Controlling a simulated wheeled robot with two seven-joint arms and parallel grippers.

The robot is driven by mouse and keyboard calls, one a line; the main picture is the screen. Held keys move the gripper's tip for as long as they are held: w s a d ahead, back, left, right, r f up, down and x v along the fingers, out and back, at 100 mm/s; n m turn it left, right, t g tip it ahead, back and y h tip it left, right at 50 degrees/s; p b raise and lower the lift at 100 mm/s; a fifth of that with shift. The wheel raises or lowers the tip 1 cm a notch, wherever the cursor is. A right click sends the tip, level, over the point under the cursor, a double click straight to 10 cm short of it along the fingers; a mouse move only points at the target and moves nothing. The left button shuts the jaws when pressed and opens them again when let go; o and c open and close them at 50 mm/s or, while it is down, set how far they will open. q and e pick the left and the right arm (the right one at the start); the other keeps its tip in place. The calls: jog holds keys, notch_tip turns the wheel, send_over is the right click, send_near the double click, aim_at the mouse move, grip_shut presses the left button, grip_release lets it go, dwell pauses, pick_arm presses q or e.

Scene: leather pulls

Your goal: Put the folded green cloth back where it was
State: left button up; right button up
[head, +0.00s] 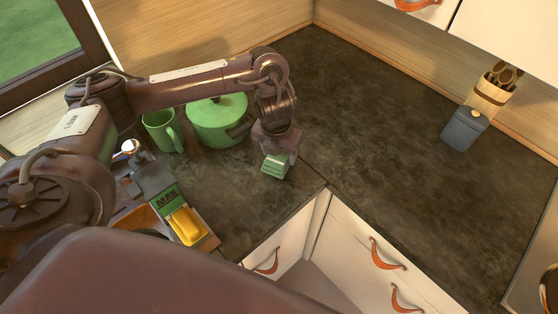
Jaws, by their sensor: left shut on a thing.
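The folded green cloth (273,167) is a small, light green block of layers. It is at my left gripper (277,155), over the dark counter near its inner corner edge. My left gripper is shut on the cloth and points down at it, covering its upper part. I cannot tell whether the cloth touches the counter. My right gripper is not in the head view.
A green lidded pot (217,119) and a green mug (162,131) stand behind my left arm. A tray with a yellow item (186,225) is at the lower left. A grey canister (465,128) stands far right. The counter's right part (400,150) is clear.

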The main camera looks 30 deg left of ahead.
aim_at(278, 156)
pick_arm(q)
notch_tip(278, 156, down, 3)
jog(key=shift+s+r+b, duration=0.1)
jog(key=shift+b, duration=0.35)
jog(key=shift+f, duration=0.3)
jog(key=o, duration=0.9)
jog(key=shift+o, duration=0.2)
